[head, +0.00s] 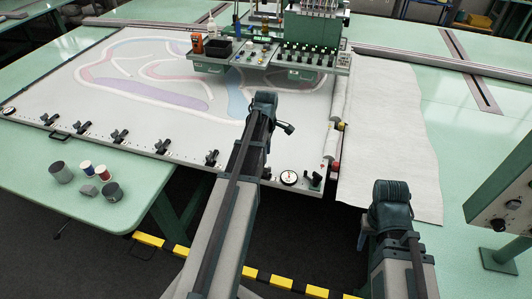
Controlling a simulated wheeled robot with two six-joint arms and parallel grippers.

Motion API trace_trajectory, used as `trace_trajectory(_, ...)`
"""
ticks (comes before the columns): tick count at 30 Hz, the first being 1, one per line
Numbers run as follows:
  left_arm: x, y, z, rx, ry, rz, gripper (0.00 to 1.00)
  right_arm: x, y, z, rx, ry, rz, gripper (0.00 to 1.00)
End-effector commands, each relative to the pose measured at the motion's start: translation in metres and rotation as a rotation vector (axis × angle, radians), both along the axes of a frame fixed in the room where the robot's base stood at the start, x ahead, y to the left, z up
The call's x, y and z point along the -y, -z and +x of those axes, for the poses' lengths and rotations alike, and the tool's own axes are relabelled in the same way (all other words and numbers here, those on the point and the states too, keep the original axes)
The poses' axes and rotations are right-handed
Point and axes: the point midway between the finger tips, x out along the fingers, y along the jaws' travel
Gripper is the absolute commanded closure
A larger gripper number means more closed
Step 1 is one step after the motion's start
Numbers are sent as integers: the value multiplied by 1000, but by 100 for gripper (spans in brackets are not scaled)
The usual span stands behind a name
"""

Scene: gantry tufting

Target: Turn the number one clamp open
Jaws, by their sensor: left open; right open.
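A row of black clamps runs along the front rail of the white tufting frame (200,115). One clamp (82,127) is near the left end, others (118,137), (163,145) and (211,158) follow to the right, and another black fitting (315,179) is at the right corner. I cannot read any clamp numbers or tell which clamps are open. My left gripper (286,128) is over the right part of the frame, apart from the clamps; its arm hides part of the rail. My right gripper (368,228) is right of the frame, low in front, mostly hidden behind its wrist.
A green machine head (310,55) with knobs stands over the back of the frame. Cups and pots (85,170) stand on the green table at left. A white cloth (390,140) lies at right. A control box (505,200) is at far right. Yellow-black striping (300,287) crosses the floor.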

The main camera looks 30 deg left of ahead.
Motion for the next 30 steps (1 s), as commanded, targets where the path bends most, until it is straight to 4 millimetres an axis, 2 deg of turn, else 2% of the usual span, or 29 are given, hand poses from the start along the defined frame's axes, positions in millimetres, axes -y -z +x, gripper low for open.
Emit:
trace_trajectory(1, 0, -16, 0, 0, 0, 0, 54, 0, -16, 0, 0, 0, 0, 50)
trace_trajectory(12, 0, -66, 0, 0, 0, 0, 54, 0, -67, 0, 0, -1, 0, 50)
trace_trajectory(17, 0, -74, 0, 0, 0, 0, 54, 0, -74, 0, 0, -1, 0, 50)
trace_trajectory(30, 0, -73, 0, 0, 0, 0, 54, 0, -73, 0, 0, -1, 0, 50)
